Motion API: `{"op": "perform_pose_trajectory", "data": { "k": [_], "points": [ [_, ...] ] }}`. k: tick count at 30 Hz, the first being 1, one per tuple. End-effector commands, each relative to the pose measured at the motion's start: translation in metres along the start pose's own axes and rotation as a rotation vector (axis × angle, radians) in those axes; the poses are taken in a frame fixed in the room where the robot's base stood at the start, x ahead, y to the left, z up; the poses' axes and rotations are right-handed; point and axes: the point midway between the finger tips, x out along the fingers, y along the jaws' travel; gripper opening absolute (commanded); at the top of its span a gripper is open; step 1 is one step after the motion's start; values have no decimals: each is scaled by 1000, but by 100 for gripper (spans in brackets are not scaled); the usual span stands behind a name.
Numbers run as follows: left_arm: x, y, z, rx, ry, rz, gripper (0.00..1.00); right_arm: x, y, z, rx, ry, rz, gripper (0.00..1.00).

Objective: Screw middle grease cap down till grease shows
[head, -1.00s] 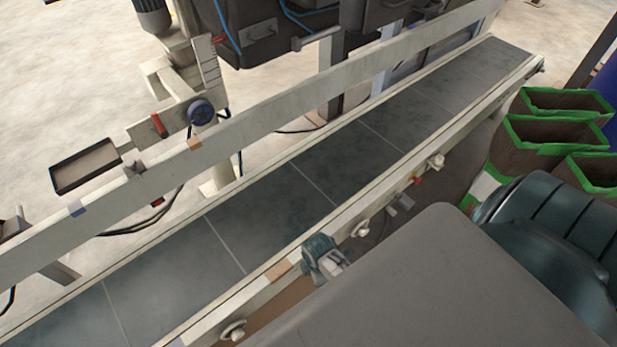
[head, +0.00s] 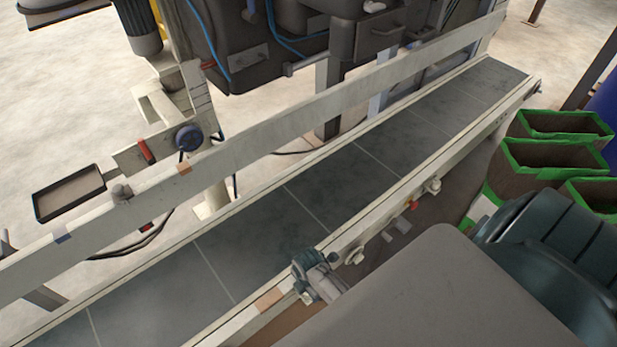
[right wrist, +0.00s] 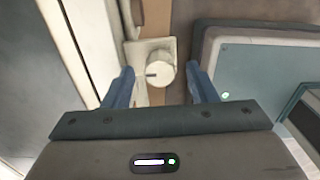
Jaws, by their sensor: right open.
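A round whitish cap (right wrist: 153,75) with a short dark line on its face sits on a pale mount in the right wrist view. The blue fingers of my right gripper (right wrist: 160,88) are open, one on each side of it, with gaps to both. In the head view the right gripper (head: 318,279) is at the conveyor's near rail, close to an orange-brown patch, and largely hides what lies between its fingers. Pale round knobs show farther along that rail, one close beyond the gripper (head: 354,256) and one farther off (head: 431,186). My left gripper is in neither view.
The conveyor belt (head: 330,195) is empty, with a raised far rail (head: 270,133). A red fitting (head: 412,205) lies on the near rail between the knobs. Green-edged bins (head: 550,160) stand at right. A shallow tray (head: 70,192) is beyond the far rail.

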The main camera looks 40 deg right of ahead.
Motion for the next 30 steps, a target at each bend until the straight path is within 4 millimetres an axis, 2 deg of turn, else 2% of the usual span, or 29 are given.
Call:
{"op": "perform_pose_trajectory", "data": {
  "k": [3,12,18,19,30],
  "points": [
    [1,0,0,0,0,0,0,7,0,0,0,0,1,52],
    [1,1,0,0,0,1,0,8,0,0,1,0,1,50],
    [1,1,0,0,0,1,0,8,0,0,1,0,1,11],
    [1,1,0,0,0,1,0,8,0,0,1,0,1,7],
    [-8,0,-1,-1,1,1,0,6,0,0,60,0,-1,7]
  ]
}}
